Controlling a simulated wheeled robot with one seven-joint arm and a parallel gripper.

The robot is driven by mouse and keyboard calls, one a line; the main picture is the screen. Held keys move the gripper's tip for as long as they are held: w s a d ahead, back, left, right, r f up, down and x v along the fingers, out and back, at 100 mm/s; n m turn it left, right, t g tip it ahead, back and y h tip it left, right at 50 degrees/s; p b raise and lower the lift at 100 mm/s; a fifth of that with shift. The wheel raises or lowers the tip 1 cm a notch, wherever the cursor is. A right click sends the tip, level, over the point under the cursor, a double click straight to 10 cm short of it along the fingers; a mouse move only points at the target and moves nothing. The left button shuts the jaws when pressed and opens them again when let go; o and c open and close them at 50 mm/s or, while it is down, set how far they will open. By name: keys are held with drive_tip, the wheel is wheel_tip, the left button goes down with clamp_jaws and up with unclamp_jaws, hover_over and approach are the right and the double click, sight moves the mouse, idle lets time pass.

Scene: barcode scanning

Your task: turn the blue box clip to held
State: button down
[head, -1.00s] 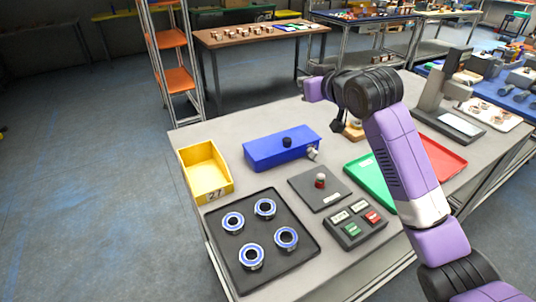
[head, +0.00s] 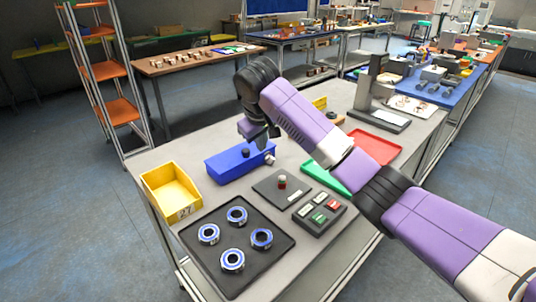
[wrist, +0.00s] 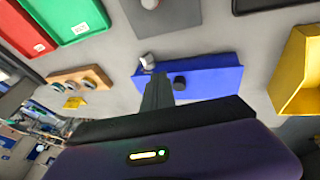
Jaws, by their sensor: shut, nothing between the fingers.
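The blue box (head: 228,166) sits on the grey table, with a black knob (head: 245,152) on its top and a small grey clip-like part (head: 269,159) at its right end. In the wrist view the blue box (wrist: 215,80) shows its black knob (wrist: 180,82) and the grey end part (wrist: 147,61). My gripper (head: 268,143) is above the box's right half, pointing down. In the wrist view my gripper's fingers (wrist: 158,80) are shut and empty, overlapping the box between knob and grey part. I cannot tell whether they touch it, nor read the clip's setting.
A yellow bin (head: 168,186) stands left of the box. Green (head: 318,177) and red (head: 376,147) trays are right.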

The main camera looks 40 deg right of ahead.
sight(271, 158)
drive_tip(key=x, duration=0.5)
drive_tip(key=shift+d+f, duration=0.1)
drive_tip(key=shift+d+f+p, duration=0.3)
drive_tip(key=shift+d+f, duration=0.3)
drive_tip(key=shift+d, duration=0.4)
drive_tip(key=shift+d+f, duration=0.5)
drive_tip(key=shift+d, duration=0.1)
drive_tip(key=shift+d+f+y+p, duration=0.1)
drive_tip(key=shift+d+y+p, duration=0.4)
drive_tip(key=shift+y+p, duration=0.35)
drive_tip(key=shift+d+m+y+p, duration=0.25)
drive_tip(key=shift+y+p, duration=0.25)
drive_tip(key=shift+y, duration=0.25)
drive_tip(key=y, duration=0.3)
drive_tip(key=shift+d+f+m, duration=0.2)
drive_tip(key=shift+d+m, duration=0.05)
drive_tip(key=shift+d, duration=0.15)
drive_tip(key=shift+s+d+f, duration=0.1)
drive_tip(key=shift+d+f, duration=0.25)
drive_tip(key=shift+d, duration=0.4)
drive_tip(key=shift+d+f, duration=0.1)
drive_tip(key=shift+f, duration=0.05)
